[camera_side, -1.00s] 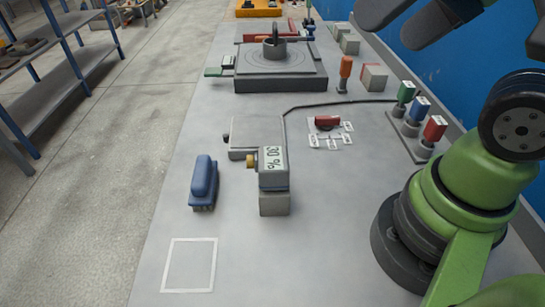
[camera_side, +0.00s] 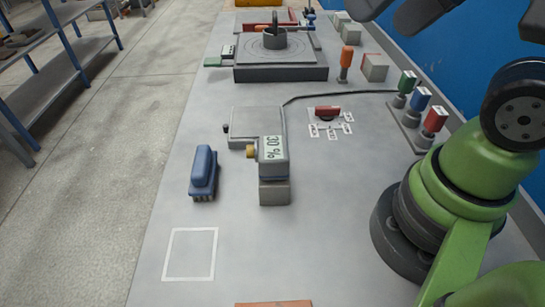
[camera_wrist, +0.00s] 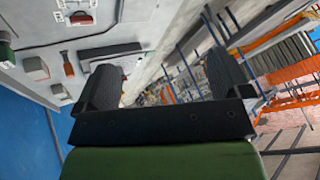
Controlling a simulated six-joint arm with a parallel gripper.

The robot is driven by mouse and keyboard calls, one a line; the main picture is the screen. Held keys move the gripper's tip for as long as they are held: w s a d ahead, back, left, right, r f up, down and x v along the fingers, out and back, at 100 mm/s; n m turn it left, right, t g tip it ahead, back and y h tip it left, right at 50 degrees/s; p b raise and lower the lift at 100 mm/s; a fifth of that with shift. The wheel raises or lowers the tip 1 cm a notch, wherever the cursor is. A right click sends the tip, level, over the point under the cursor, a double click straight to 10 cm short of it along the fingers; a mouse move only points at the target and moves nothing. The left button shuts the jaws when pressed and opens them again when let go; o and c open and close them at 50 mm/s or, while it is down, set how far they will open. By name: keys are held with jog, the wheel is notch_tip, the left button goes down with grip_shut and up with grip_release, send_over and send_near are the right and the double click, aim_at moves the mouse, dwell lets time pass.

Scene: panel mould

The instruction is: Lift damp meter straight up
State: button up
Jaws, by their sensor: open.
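The damp meter (camera_side: 273,154) is a grey boxy device whose label reads "30 %", with a yellow knob on its left side. In the side view it rests on a small grey block (camera_side: 274,192) on the grey bench, left of my green arm. My gripper (camera_wrist: 165,82) shows in the wrist view with its two dark fingers wide apart and nothing between them. The fingertips are outside the side view, so their distance from the meter cannot be told. I cannot make out the meter in the wrist view.
A blue brush (camera_side: 204,172) lies left of the meter, with a white square outline (camera_side: 190,254) in front. A grey box (camera_side: 256,124) is just behind the meter. A turntable (camera_side: 280,66), an orange-handled tool (camera_side: 346,63) and colored-handled tools (camera_side: 406,82) stand farther back and right.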

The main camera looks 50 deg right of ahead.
jog(key=w+a+f+n+g, duration=0.2)
jog(key=w+f+n+g, duration=0.1)
jog(key=w+n, duration=0.2)
jog(key=n+g+h, duration=0.2)
jog(key=n+g, duration=0.2)
jog(key=n, duration=0.3)
send_over(276, 147)
notch_tip(276, 147, down, 10)
jog(key=shift+s+f, duration=0.1)
notch_tip(276, 147, down, 4)
jog(key=shift+f, duration=3.05)
jog(key=c, duration=1.3)
jog(key=shift+r, duration=0.15)
